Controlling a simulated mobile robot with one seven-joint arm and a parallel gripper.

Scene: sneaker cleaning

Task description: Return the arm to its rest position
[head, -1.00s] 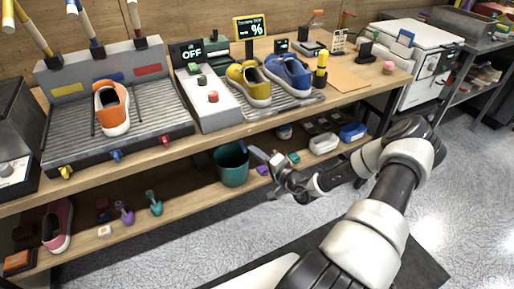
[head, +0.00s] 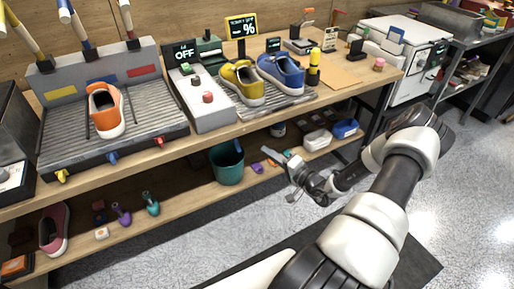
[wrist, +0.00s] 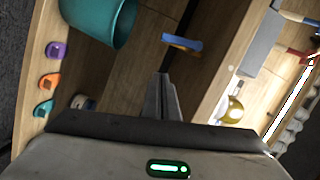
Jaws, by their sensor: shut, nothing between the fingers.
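My gripper (head: 272,155) is in front of the lower shelf, to the right of the teal bucket (head: 227,167), in the head view. In the wrist view my gripper (wrist: 162,78) shows its fingers together with nothing between them. It looks apart from the shelf and the things on it. My arm reaches in from the lower right of the head view.
The workbench (head: 338,98) carries an orange sneaker (head: 105,110), a yellow shoe (head: 242,82) and a blue shoe (head: 281,73). The lower shelf (head: 180,203) holds small brushes and boxes. The floor (head: 470,180) at right is clear.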

